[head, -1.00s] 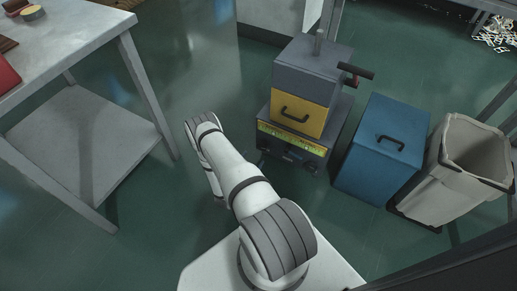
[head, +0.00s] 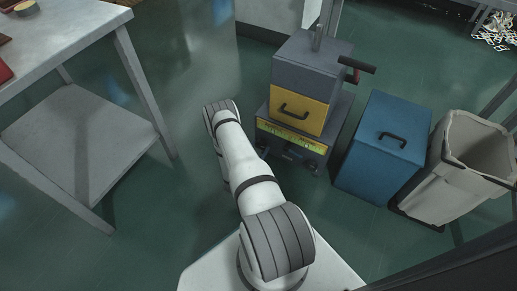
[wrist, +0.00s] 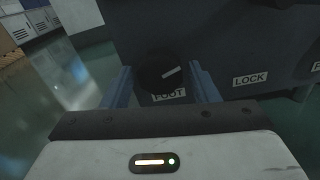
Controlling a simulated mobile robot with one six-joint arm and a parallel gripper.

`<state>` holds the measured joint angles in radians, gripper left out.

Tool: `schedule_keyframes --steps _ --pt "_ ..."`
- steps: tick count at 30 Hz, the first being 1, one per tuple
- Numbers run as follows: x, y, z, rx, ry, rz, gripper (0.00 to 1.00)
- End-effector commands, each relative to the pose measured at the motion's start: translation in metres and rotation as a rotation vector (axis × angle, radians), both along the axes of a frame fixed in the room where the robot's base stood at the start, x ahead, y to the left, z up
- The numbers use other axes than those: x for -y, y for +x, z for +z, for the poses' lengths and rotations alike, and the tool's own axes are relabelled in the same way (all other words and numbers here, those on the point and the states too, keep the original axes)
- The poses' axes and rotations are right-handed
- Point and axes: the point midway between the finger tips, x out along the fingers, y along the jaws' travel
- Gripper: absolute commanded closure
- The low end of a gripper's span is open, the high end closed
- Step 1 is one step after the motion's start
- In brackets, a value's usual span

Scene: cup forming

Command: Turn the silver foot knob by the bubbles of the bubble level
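The foot knob (wrist: 158,77) shows in the wrist view as a dark round knob with a pale pointer line, not plainly silver. The FOOT label (wrist: 169,95) is just below it. My gripper (wrist: 164,78) is open, with one blue finger on each side of the knob. I cannot tell whether the fingers touch it. In the head view my gripper is hidden behind my arm. The bubble level appears as a yellow-green strip (head: 291,139) on the front of the dark machine (head: 311,57); its bubbles are too small to read.
A LOCK label (wrist: 249,79) is to the right of the knob. A yellow drawer (head: 301,108) sits above the strip. A blue box (head: 383,148) and an open grey bin (head: 460,165) stand to the right. A metal table (head: 75,45) is at left, with open floor between.

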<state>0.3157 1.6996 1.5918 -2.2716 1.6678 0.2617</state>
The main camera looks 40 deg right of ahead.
Motion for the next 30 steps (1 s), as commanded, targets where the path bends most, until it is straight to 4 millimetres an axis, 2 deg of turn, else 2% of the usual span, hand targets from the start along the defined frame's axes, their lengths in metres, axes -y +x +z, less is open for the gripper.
schedule_keyframes --steps 1,11,23,24,30 --pt "-0.0001 0.0000 0.0000 0.000 0.000 0.000 0.50" --pt "-0.0002 -0.0002 -0.0001 0.000 0.000 0.000 0.76" --pt "-0.0001 -0.0001 -0.0003 0.052 0.021 0.000 0.76" --pt "-0.0001 -0.0001 -0.0003 0.052 0.021 0.000 0.53" --pt "-0.0001 -0.0001 -0.0003 0.051 0.021 0.000 0.36"
